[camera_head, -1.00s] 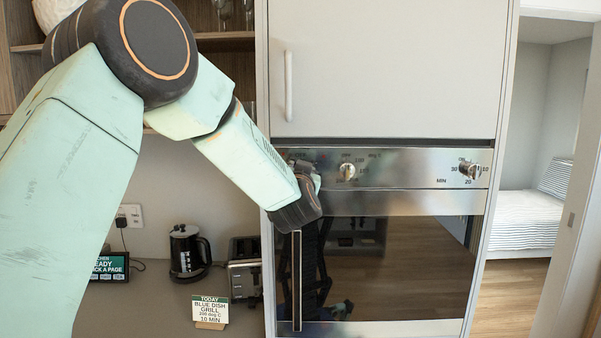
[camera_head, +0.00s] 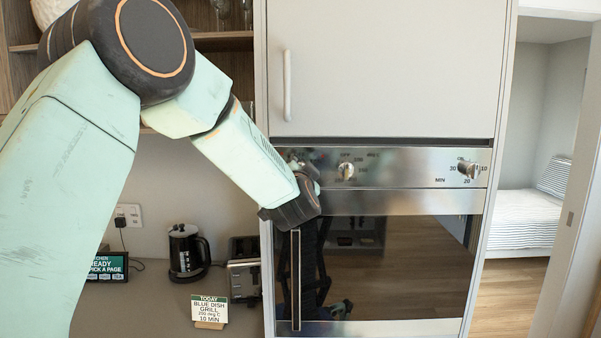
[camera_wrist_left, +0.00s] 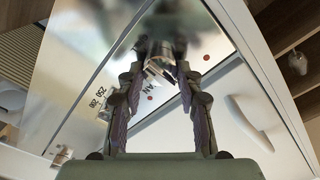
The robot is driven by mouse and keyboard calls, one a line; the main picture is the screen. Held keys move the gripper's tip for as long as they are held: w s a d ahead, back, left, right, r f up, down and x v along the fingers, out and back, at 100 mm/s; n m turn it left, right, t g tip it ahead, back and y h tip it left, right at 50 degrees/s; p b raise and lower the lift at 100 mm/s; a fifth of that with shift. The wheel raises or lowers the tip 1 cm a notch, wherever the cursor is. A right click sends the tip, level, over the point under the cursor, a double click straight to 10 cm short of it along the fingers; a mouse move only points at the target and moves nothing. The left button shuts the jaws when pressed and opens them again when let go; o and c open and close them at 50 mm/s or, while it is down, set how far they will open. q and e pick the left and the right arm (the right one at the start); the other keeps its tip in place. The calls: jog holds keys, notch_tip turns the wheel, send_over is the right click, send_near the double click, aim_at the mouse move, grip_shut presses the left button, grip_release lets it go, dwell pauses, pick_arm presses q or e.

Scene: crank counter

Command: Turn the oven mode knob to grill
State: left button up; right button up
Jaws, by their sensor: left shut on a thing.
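The oven's control panel (camera_head: 420,167) is a steel strip above the dark glass door. My left gripper (camera_head: 308,178) is at the panel's left end and covers the mode knob there in the head view. In the left wrist view, my left gripper (camera_wrist_left: 160,70) has its fingers closed around the silvery mode knob (camera_wrist_left: 160,52), which is blurred. Letters ending in "AN" and red dots show on the panel beside it. The knob's pointer and the grill mark cannot be made out. My right gripper is in neither view.
A middle knob (camera_head: 346,171) and a minute knob (camera_head: 469,170) are farther right on the panel. The oven's upright handle (camera_head: 296,280) is below my gripper.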

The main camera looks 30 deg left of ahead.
pick_arm(q)
jog(key=shift+s+f, duration=0.1)
jog(key=shift+f, duration=0.35)
jog(key=o, duration=1.2)
jog(key=shift+a+r, duration=0.1)
jog(key=shift+r, duration=0.15)
jog(key=shift+r, duration=0.1)
jog(key=shift+v, duration=6.05)
jog(key=shift+c, duration=0.3)
